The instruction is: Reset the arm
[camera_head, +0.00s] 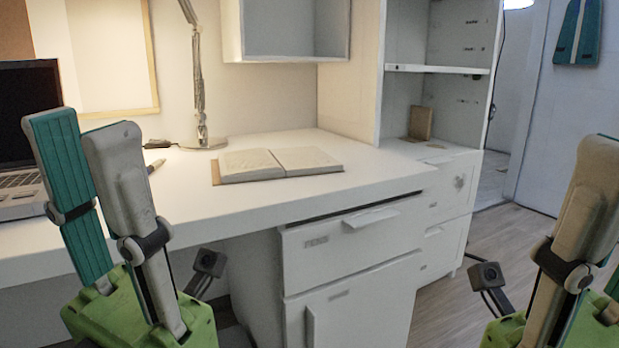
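My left gripper (80,125) stands upright at the lower left, in front of the desk edge. Its two fingers, grey with teal pads, are apart with nothing seen between them, so it is open and empty. My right gripper (598,145) is at the right edge of the view, over the floor area. One grey finger shows clearly. The rest is cut off by the picture edge, so I cannot tell how far it is open. No object is seen in it.
The white desk (380,178) holds an open book (280,163), a lamp (203,142), a pen (156,165) and a laptop (20,180). White drawers (350,240) stand below it. A shelf unit (435,69) rises behind on the right. Wooden floor (510,240) is clear at right.

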